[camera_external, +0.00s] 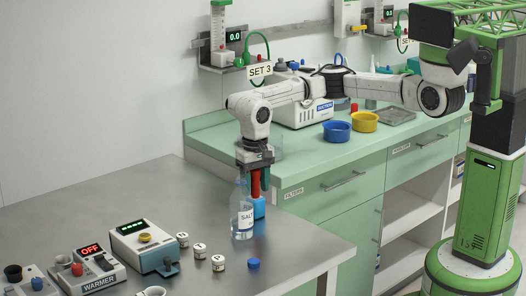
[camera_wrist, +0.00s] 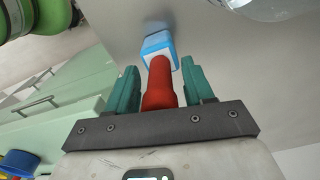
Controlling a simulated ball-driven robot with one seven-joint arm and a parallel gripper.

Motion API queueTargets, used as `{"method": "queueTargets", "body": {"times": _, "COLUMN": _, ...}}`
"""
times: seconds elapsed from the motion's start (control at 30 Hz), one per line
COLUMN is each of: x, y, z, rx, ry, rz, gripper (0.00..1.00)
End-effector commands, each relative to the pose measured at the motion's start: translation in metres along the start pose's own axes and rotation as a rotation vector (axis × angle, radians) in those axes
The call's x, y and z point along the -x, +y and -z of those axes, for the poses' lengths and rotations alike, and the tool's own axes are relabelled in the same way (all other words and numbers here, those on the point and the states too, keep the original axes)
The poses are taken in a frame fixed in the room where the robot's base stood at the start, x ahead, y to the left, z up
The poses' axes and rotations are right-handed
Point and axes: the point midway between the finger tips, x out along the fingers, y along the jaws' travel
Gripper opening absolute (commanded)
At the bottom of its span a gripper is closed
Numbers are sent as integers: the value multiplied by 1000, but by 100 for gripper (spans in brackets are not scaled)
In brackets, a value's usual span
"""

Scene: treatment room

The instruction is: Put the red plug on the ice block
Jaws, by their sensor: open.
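The red plug (camera_external: 256,184) stands upright over a small blue block (camera_external: 259,208), which looks like the ice block, near the steel table's right edge. In the wrist view the red plug (camera_wrist: 160,82) sits between my fingers, and its far end meets the blue block (camera_wrist: 158,45). My gripper (camera_external: 256,180) points down around the plug. It is open, with a gap on each side of the plug in the wrist view (camera_wrist: 160,88). The exact contact between plug and block is hard to make out.
A clear bottle (camera_external: 242,212) labelled SAL stands close left of the block. A blue cap (camera_external: 253,264), several small white jars (camera_external: 200,251) and a warmer (camera_external: 95,270) are on the steel table (camera_external: 310,240). Blue (camera_external: 337,131) and yellow (camera_external: 364,122) bowls stand on the green counter.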

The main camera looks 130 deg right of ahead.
Motion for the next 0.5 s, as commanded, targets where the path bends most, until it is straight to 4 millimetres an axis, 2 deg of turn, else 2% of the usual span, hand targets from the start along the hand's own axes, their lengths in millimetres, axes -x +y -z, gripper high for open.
{"method": "queueTargets", "body": {"times": 0.17, "x": 18, "y": 0, "z": 1, "rx": 0, "ry": 2, "rz": 2, "gripper": 52}}
{"method": "queueTargets", "body": {"times": 0.5, "x": 87, "y": 0, "z": 1, "rx": -1, "ry": 3, "rz": 1, "gripper": 52}}
